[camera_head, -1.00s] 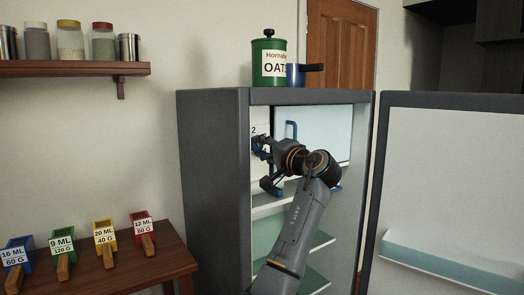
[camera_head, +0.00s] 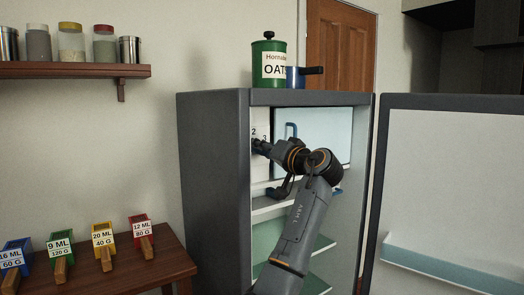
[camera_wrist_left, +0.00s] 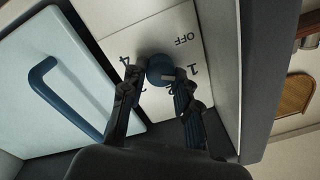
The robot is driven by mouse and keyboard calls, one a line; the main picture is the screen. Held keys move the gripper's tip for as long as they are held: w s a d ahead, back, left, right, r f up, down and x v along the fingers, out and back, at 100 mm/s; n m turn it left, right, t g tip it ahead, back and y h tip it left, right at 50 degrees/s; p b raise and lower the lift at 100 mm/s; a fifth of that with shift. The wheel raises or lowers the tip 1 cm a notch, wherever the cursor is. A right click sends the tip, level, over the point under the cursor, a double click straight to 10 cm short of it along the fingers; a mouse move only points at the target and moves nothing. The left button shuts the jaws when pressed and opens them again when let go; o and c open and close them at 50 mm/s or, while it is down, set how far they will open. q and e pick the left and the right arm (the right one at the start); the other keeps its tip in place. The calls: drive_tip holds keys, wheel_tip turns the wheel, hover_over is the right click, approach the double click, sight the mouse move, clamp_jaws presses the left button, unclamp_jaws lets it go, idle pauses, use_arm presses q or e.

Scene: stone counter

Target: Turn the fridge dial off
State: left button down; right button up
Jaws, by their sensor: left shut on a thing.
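The dial (camera_wrist_left: 160,69) is a round dark blue knob on a white panel (camera_wrist_left: 150,30) inside the open fridge (camera_head: 213,180). In the left wrist view the panel shows OFF, 1 and 4 around the dial, and other figures are partly covered. A light pointer mark on the knob faces roughly toward the 1. My left gripper (camera_wrist_left: 158,77) has a finger on each side of the knob and is shut on it. In the head view my left gripper (camera_head: 262,147) reaches into the upper fridge and hides the dial. My right gripper is not in view.
A pale blue inner door with a blue handle (camera_wrist_left: 42,82) is beside the panel. The fridge door (camera_head: 450,190) stands open at the right. A green oats canister (camera_head: 269,63) and a blue mug (camera_head: 296,77) stand on the fridge top. Measuring scoops lie on the wooden table (camera_head: 160,265).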

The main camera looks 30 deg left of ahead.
use_arm(q)
drive_tip(key=shift+f, duration=0.15)
drive_tip(key=c, duration=1)
unclamp_jaws()
drive_tip(key=v, duration=1.2)
